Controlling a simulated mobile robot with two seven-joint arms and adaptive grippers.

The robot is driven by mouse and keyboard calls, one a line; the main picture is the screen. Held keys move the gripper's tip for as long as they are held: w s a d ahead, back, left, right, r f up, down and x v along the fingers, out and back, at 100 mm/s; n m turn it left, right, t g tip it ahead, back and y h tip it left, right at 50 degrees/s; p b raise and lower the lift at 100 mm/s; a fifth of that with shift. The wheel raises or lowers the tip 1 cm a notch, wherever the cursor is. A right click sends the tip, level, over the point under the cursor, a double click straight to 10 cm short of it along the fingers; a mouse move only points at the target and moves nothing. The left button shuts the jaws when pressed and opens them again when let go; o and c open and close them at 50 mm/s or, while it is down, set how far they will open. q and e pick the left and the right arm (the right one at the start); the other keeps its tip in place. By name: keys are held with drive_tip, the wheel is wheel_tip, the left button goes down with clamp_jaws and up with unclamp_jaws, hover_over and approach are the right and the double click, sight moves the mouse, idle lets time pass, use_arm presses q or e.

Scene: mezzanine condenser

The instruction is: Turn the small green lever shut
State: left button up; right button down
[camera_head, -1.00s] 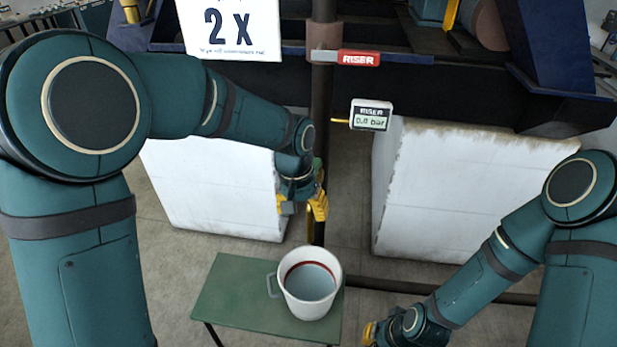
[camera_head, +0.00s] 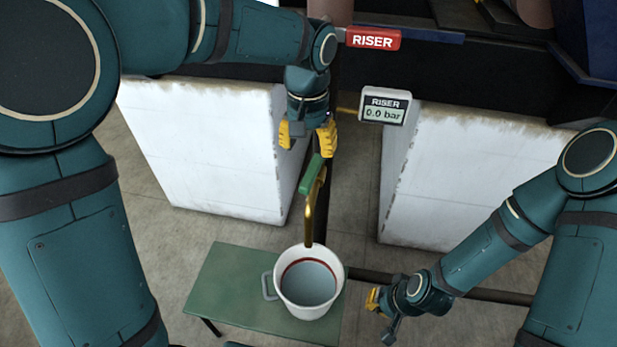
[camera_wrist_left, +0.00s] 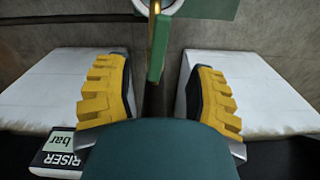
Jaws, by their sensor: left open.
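The small green lever (camera_head: 311,175) sits on a brass tap with a curved spout (camera_head: 309,222). In the head view it slants, its upper end further right. My left gripper (camera_head: 306,140) is open and empty just above the lever, yellow fingers pointing down. In the left wrist view the lever (camera_wrist_left: 158,48) lies in line with the gap between the open fingers (camera_wrist_left: 160,75), beyond their tips, with clear space on both sides. My right gripper (camera_head: 381,311) hangs low at the right, away from the tap; its finger opening is unclear.
A white bucket (camera_head: 334,281) stands on a green table (camera_head: 222,285) below the spout. White blocks (camera_head: 215,150) flank the dark riser pipe. A red RISER tag (camera_head: 373,39) and a gauge reading 0.0 bar (camera_head: 385,106) are above right. A low pipe (camera_head: 475,292) runs right.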

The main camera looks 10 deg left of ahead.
sight(308, 178)
use_arm(q)
wheel_tip(308, 178, down, 10)
drive_tip(key=shift+w+f+b, duration=0.1)
drive_tip(key=shift+w+b, duration=0.05)
drive_tip(key=shift+b, duration=0.9)
clamp_jaws()
